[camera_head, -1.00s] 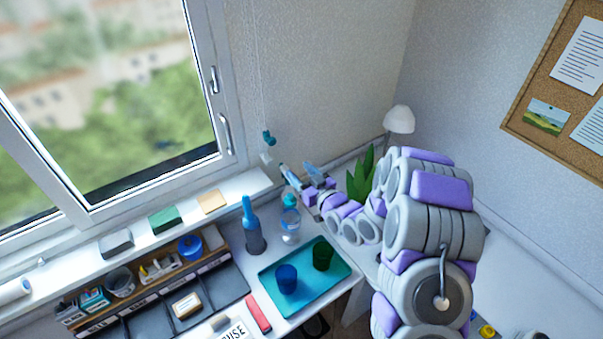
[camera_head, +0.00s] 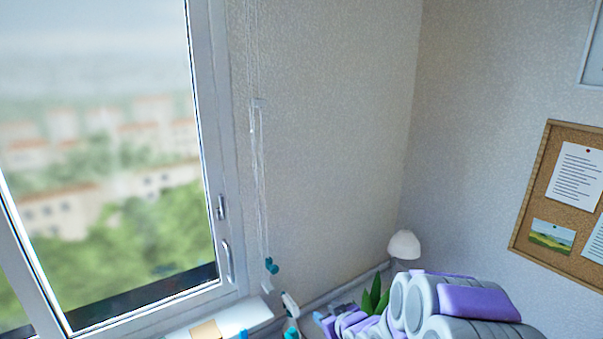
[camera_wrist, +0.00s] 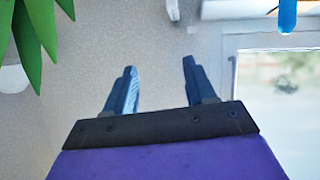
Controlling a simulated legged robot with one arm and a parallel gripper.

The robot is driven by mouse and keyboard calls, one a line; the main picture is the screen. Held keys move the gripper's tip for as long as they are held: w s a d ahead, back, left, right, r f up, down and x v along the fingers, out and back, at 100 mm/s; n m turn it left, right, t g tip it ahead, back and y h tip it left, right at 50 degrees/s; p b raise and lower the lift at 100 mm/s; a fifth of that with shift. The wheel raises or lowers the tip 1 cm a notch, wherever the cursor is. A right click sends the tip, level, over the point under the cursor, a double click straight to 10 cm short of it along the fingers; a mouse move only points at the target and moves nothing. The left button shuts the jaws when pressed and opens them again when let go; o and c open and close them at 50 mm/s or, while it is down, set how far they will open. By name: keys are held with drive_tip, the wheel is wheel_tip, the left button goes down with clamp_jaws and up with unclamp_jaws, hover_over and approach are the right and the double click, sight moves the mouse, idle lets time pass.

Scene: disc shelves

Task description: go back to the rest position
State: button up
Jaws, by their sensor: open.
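My gripper (camera_wrist: 160,82) shows in the wrist view with its two dark blue fingers apart and nothing between them. The wall lies behind the fingers. In the head view my arm rises from the lower right edge, and the gripper end is low in the picture, mostly cut off by the bottom edge.
The plant (camera_head: 374,297) and white lamp (camera_head: 404,245) stand near the room corner, close to my arm; plant leaves (camera_wrist: 30,30) also show in the wrist view. The window (camera_head: 110,170) is at left, with a cord (camera_head: 261,190) beside it. A cork board (camera_head: 562,195) hangs at right.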

drive_tip(key=s+d+r+m+g+h+b, duration=0.1)
drive_tip(key=s+d+g+h, duration=0.15)
drive_tip(key=s, duration=0.45)
drive_tip(key=s+d+r+m+g+h, duration=0.1)
drive_tip(key=s+d+r+m+g, duration=0.15)
drive_tip(key=s, duration=0.35)
drive_tip(key=s+d+r+g+h+b, duration=0.1)
drive_tip(key=s+d+h, duration=0.1)
drive_tip(key=s+d, duration=0.35)
drive_tip(key=s+a+r+m+g, duration=0.1)
drive_tip(key=s+g, duration=0.1)
drive_tip(key=s, duration=0.6)
drive_tip(key=s+a+r+g, duration=0.1)
drive_tip(key=s+g, duration=0.1)
drive_tip(key=s, duration=0.7)
drive_tip(key=s+a+r+m+g+y+b, duration=0.1)
drive_tip(key=s+g, duration=0.1)
drive_tip(key=s, duration=0.7)
drive_tip(key=shift+s+a+m+g, duration=0.25)
drive_tip(key=shift+a+m+g, duration=0.1)
drive_tip(key=shift+g, duration=0.05)
drive_tip(key=shift+a+r, duration=0.1)
